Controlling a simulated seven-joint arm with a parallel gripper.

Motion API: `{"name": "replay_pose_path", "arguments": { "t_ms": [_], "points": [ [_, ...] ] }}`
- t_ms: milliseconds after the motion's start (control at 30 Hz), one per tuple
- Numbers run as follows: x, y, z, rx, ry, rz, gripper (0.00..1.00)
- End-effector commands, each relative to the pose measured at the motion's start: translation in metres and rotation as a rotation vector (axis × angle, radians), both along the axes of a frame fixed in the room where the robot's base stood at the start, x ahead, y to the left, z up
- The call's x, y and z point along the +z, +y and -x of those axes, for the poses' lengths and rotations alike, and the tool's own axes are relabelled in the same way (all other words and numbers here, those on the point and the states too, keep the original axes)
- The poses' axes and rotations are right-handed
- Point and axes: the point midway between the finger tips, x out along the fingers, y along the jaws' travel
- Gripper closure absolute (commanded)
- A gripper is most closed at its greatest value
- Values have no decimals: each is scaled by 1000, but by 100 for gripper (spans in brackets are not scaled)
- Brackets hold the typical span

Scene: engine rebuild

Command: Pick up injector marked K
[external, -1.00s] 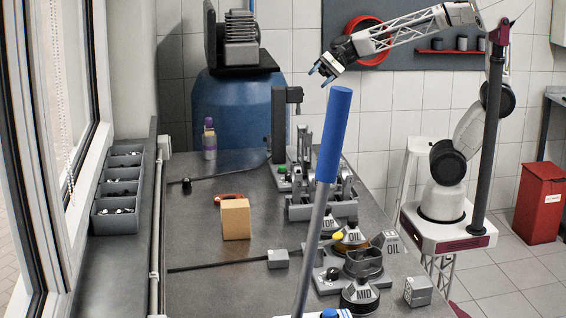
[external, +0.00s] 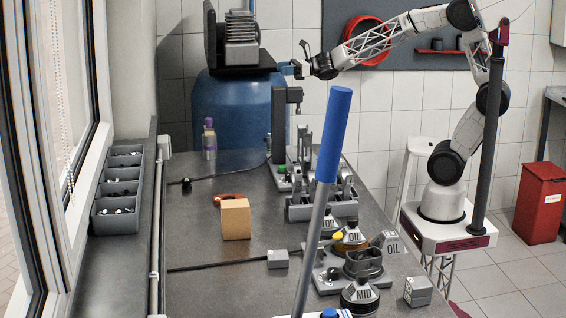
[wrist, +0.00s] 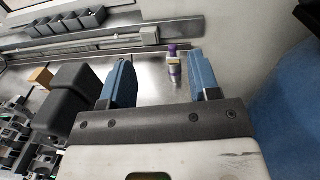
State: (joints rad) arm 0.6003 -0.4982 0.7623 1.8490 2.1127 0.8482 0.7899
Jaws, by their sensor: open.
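I cannot pick out an injector marked K; no letter K is readable in either view. A grey rack (external: 325,209) on the bench holds several upright metal parts, too small to identify. My gripper (external: 286,69) is in the air above the back of the bench, in front of the blue tank and near the top of a dark upright press. In the wrist view my gripper (wrist: 162,78) shows two blue fingers spread wide with nothing between them. A purple-capped bottle (wrist: 173,65) appears beyond the gap, standing on the bench.
The dark press (external: 279,120) stands close below my gripper. The blue tank (external: 228,105) carries a finned engine part. Grey bins (external: 117,190) line the window. The bench's left middle is mostly clear.

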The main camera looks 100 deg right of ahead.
Motion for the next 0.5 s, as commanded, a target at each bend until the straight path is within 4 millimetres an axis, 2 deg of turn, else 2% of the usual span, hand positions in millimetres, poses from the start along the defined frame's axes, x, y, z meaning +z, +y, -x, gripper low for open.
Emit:
{"name": "replay_pose_path", "arguments": {
  "t_ms": [67, 167, 367, 500],
  "points": [
    [-3, -11, 0, -29, -6, -34, 44],
    [-28, -11, -1, -28, -4, -40, 44],
    [-80, -11, -1, -28, -4, -40, 44],
    [-122, -10, 0, -28, -3, -39, 44]
  ]
}}
